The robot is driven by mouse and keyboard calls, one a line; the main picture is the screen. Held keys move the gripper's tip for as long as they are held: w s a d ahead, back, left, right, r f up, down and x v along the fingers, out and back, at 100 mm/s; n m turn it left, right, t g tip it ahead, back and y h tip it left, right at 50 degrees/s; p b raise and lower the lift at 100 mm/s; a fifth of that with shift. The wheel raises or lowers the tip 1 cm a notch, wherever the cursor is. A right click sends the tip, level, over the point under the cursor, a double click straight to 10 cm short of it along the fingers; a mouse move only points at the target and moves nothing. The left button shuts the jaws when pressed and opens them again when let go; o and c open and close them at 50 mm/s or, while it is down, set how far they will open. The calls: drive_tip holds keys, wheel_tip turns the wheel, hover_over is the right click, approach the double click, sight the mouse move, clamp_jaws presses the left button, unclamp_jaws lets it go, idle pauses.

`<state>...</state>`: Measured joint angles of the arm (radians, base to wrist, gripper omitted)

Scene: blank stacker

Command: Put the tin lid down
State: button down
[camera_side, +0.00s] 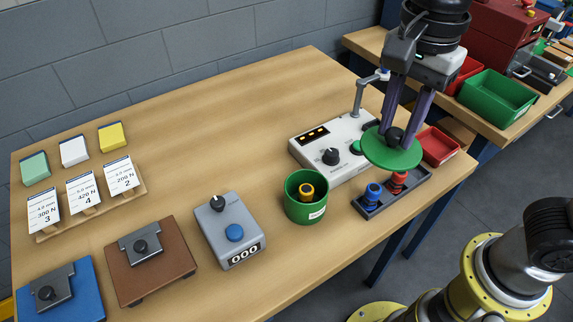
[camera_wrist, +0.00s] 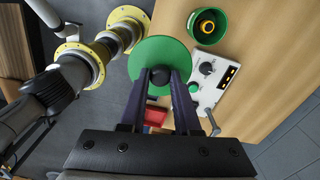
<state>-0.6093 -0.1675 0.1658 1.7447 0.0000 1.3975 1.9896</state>
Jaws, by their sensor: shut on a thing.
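My gripper (camera_side: 394,135) is shut on the black knob of the round green tin lid (camera_side: 385,154). In the side view the lid is held level above the dark tray (camera_side: 408,193), partly covering the red piece in it. The wrist view shows the lid (camera_wrist: 148,52) below my gripper (camera_wrist: 160,77), with the knob between the fingertips. The open green tin (camera_side: 305,208) stands on the table left of the lid, with a black and yellow piece (camera_side: 307,191) inside. The tin also shows in the wrist view (camera_wrist: 207,25), apart from the lid.
A white device (camera_side: 322,150) with dials and a post stands behind the tin. A blue piece (camera_side: 373,192) and a red piece (camera_side: 398,181) stand in the dark tray. A red bin (camera_side: 438,146) is at the right. A grey counter box (camera_side: 229,230) stands left of the tin. The table's back middle is clear.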

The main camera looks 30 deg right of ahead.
drive_tip(key=w+a+f, duration=0.2)
drive_tip(key=w+a, duration=0.2)
drive_tip(key=w, duration=0.4)
drive_tip(key=w+a+f, duration=0.2)
drive_tip(key=w+a, duration=0.1)
drive_tip(key=w, duration=0.5)
drive_tip(key=shift+w+a+f, duration=0.1)
drive_tip(key=shift+w+f, duration=0.8)
drive_tip(key=shift+f, duration=2.05)
drive_tip(key=shift+w+a+f, duration=0.1)
drive_tip(key=shift+w+f, duration=0.75)
drive_tip(key=shift+f, duration=2.1)
drive_tip(key=shift+w+f, duration=0.9)
drive_tip(key=shift+f, duration=2.05)
drive_tip(key=shift+f, duration=0.15)
drive_tip(key=c, duration=0.6)
unclamp_jaws()
